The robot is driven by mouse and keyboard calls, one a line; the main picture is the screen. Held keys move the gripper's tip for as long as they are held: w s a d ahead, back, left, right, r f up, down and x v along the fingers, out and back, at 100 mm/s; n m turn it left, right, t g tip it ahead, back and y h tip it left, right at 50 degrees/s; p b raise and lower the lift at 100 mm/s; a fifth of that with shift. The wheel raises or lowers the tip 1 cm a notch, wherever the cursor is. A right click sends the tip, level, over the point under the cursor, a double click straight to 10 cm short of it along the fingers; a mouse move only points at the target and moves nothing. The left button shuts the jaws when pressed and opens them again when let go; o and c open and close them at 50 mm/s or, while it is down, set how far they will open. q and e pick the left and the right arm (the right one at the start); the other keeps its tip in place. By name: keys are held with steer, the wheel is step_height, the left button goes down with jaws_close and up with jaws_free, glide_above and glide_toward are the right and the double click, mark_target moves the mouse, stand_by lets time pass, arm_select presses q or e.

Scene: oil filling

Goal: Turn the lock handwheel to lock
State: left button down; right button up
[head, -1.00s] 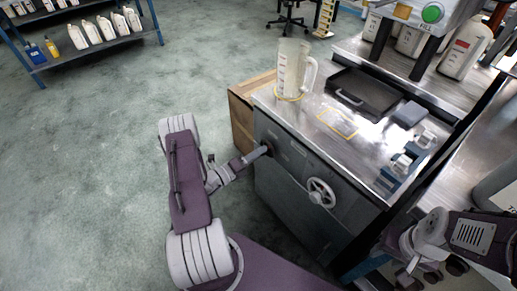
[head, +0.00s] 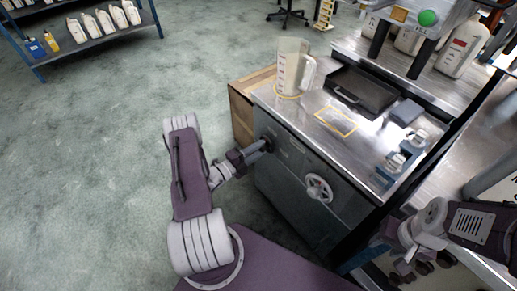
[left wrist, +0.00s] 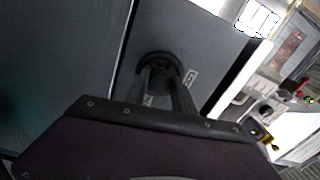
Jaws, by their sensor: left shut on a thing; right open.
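A small black round handwheel (left wrist: 158,66) sits on the dark grey front of the steel cabinet (head: 300,195), near its left end; a small label is beside it. My left gripper (left wrist: 166,90) is shut on this black handwheel, with a finger on each side of it. In the head view the left gripper (head: 262,147) reaches it from the left and partly hides it. A larger pale spoked handwheel (head: 319,188) is on the same front, further right, untouched. My right gripper (head: 412,268) is open and empty at the lower right.
A measuring jug (head: 292,68), a black tray (head: 358,90) and blue-grey fixtures (head: 393,165) stand on the cabinet top.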

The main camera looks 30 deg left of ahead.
stand_by(0.4)
arm_select(q)
steer(key=c, duration=1.1)
jaws_free()
steer(key=shift+o, duration=0.2)
steer(key=p+v, duration=0.1)
steer(key=v, duration=0.8)
steer(key=shift+p, duration=0.4)
